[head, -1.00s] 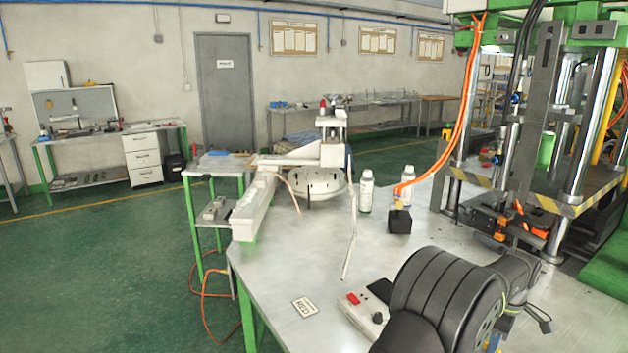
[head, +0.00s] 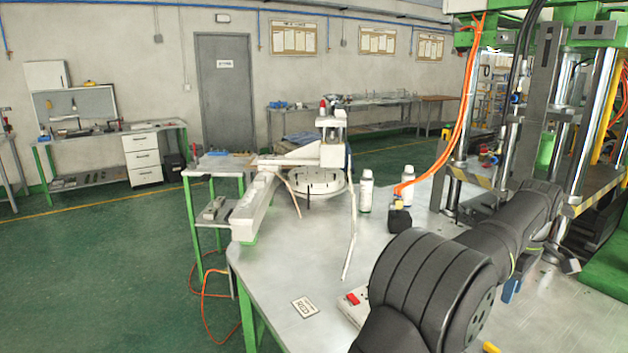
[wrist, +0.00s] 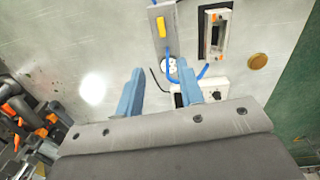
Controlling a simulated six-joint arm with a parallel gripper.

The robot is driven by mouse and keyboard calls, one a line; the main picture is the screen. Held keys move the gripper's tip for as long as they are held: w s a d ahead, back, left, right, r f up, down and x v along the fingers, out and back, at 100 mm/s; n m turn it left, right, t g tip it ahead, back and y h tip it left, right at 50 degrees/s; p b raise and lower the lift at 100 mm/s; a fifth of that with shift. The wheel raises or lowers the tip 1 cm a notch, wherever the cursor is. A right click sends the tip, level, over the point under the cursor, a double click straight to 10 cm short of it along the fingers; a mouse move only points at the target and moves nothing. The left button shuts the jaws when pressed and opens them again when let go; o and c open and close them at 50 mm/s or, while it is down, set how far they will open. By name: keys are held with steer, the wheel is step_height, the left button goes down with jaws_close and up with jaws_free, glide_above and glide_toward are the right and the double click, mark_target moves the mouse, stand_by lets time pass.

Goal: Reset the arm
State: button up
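My gripper shows in the wrist view (wrist: 162,82) as two blue fingers set apart, with nothing held between them. The fingers point over the grey metal table. In the head view my dark arm reaches from the lower right toward the press. A blue finger (head: 512,290) hangs below its far end, above the table (head: 290,270); the rest of my gripper is mostly hidden there.
The press (head: 540,110) stands close at the right. A black block (head: 399,221) with orange hoses, two white bottles (head: 366,192) and a white machine (head: 255,208) stand on the table. A power strip (head: 352,307) is partly behind my arm.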

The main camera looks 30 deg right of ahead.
steer(key=m, duration=0.2)
steer(key=a+m+h, duration=0.1)
steer(key=m, duration=0.1)
steer(key=a+m, duration=0.1)
steer(key=m, duration=0.1)
steer(key=shift+s+f+h, duration=0.2)
steer(key=shift+s+h, duration=0.05)
steer(key=shift+h, duration=0.05)
